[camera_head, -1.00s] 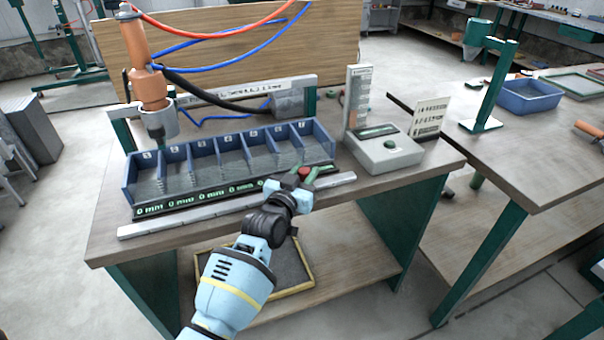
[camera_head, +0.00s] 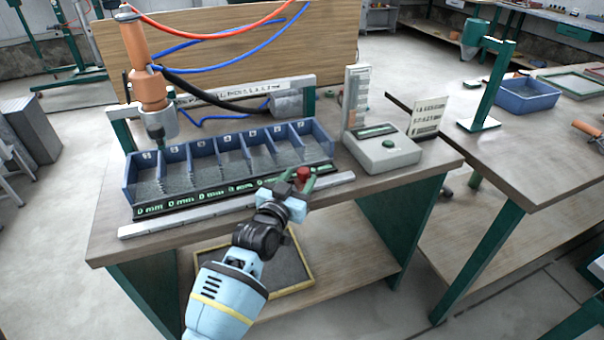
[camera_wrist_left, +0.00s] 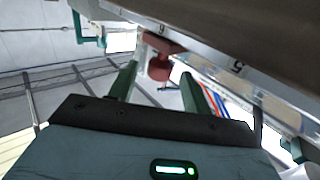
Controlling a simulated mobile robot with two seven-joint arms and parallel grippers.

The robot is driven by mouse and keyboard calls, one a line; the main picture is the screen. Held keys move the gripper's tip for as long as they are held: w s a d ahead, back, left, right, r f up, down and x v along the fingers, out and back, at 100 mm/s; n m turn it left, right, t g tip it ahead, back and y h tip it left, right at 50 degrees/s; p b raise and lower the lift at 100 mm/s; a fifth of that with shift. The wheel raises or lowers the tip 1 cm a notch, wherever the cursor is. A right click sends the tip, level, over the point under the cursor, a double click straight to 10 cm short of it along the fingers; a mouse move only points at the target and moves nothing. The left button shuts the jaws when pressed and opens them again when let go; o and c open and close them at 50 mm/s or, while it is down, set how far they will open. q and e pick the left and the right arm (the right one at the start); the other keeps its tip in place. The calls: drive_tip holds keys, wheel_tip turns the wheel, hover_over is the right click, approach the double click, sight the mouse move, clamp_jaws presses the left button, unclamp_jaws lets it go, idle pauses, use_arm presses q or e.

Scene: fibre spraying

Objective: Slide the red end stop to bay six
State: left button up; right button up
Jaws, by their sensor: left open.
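The red end stop (camera_head: 303,174) sits at the right part of the long grey rail (camera_head: 190,219) along the front of the bench. My left gripper (camera_head: 299,184) is open at the stop, its green fingers on either side of it in the picture. In the left wrist view the stop's red knob (camera_wrist_left: 160,68) shows between the fingertips (camera_wrist_left: 160,70), with no clear contact. My right gripper is not in view.
A blue row of bins (camera_head: 128,180) with grey fibre stands behind the rail, with green 0 mm displays (camera_head: 190,200) along its front. A grey scale box (camera_head: 385,153) stands at right. An orange spray unit (camera_head: 147,75) with hoses is at the back left.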

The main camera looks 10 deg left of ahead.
sight(300, 177)
use_arm(q)
drive_tip(key=v, duration=0.3)
drive_tip(key=shift+s+a, duration=0.1)
drive_tip(key=shift+s, duration=0.2)
drive_tip(key=shift+s+a, duration=0.1)
drive_tip(key=shift+s, duration=0.45)
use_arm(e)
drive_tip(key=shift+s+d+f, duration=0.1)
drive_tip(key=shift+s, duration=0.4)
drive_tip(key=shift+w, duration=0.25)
